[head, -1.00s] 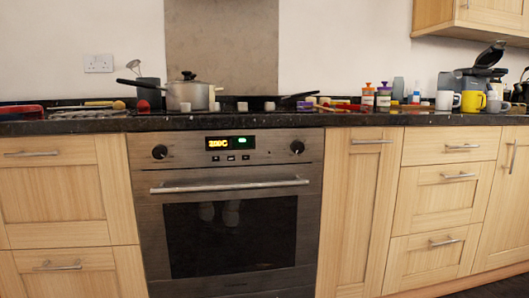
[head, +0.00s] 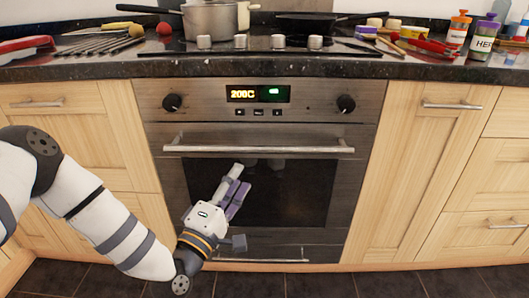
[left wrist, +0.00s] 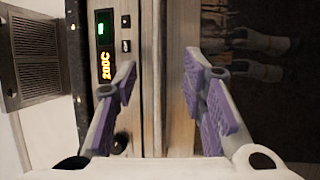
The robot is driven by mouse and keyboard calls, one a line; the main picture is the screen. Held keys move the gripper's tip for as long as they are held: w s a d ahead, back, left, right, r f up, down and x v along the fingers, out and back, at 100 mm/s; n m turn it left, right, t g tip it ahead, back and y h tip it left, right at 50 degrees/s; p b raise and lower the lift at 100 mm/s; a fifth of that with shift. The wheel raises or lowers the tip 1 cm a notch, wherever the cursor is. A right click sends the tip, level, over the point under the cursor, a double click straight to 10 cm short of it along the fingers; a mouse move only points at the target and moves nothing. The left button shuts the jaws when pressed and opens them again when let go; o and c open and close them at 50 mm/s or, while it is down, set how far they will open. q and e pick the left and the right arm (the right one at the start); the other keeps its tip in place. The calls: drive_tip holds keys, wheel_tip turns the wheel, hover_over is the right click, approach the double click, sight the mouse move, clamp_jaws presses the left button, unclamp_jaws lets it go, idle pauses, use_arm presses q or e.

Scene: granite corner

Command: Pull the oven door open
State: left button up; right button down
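The oven door (head: 305,195) is shut, with a dark glass pane and a light metal bar handle (head: 258,149) across its top. My left gripper (head: 238,180) comes in from the lower left and shows in front of the glass, just below the handle in the head view. In the left wrist view, its purple-padded fingers (left wrist: 160,65) are spread apart. The handle (left wrist: 151,90) and upper door edge run upright between them in that view. Nothing is held; contact with the handle cannot be made out. My right gripper is not in view.
Above the door is the control panel (head: 258,104) with a lit 200C display and two knobs. The dark worktop (head: 120,70) holds a pot (head: 210,18), a pan and several bottles. Wooden cupboards (head: 425,160) flank the oven. Tiled floor (head: 330,284) lies below.

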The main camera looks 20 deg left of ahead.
sight(258, 149)
use_arm(q)
drive_tip(key=b+x, duration=0.1)
drive_tip(key=x, duration=1)
drive_tip(key=shift+w+d+r, duration=0.1)
drive_tip(key=shift+w, duration=0.05)
clamp_jaws()
